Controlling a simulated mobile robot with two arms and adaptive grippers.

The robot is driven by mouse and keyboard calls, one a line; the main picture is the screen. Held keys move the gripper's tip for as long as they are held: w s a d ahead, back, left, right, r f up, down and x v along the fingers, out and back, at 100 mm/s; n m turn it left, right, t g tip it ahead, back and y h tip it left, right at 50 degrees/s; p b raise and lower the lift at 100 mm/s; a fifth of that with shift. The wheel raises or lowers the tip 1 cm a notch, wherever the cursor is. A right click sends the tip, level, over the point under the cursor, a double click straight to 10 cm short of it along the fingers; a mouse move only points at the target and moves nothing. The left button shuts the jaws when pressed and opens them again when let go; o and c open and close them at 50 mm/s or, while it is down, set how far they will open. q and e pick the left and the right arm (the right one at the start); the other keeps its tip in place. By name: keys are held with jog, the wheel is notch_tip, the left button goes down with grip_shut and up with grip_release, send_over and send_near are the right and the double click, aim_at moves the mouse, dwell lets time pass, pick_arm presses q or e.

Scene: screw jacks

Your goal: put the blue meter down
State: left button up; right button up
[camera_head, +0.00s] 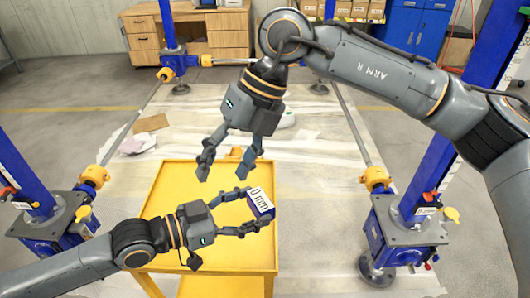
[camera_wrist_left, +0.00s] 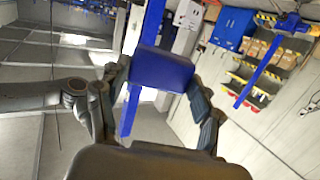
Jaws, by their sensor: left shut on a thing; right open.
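The blue meter (camera_head: 261,203) is a small blue box with a white face reading "0 mm". My left gripper (camera_head: 247,208) is shut on it near the right edge of the yellow cart (camera_head: 160,188). I cannot tell its exact height above the cart. In the left wrist view the meter's plain blue side (camera_wrist_left: 163,70) sits between the two fingers of my left gripper (camera_wrist_left: 158,88). My right gripper (camera_head: 230,170) is open and empty, pointing down behind the left one, over the far part of the cart.
Blue screw jacks stand at the left (camera_head: 50,215) and right (camera_head: 400,230), with rods running back from them. The cart's top looks mostly bare. Paper and cardboard (camera_head: 150,124) lie on the floor sheet behind. A wooden desk (camera_head: 145,38) and blue cabinet (camera_head: 415,28) stand far back.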

aim_at(260, 199)
jog(key=d+r+t+h, duration=0.1)
jog(key=d+t+h, duration=0.25)
jog(key=d, duration=0.25)
jog(key=shift+h, duration=0.35)
jog(key=f, duration=0.3)
jog(key=w+f, duration=0.1)
jog(key=f, duration=0.3)
jog(key=w+f, duration=0.1)
jog(key=f, duration=0.3)
jog(key=shift+w+a+f, duration=0.1)
jog(key=shift+a+f, duration=0.1)
jog(key=shift+a, duration=0.05)
jog(key=c, duration=1.2)
pick_arm(q)
jog(key=o, duration=1.4)
jog(key=shift+c, duration=0.2)
pick_arm(e)
grip_shut()
pick_arm(q)
jog(key=shift+a, duration=0.1)
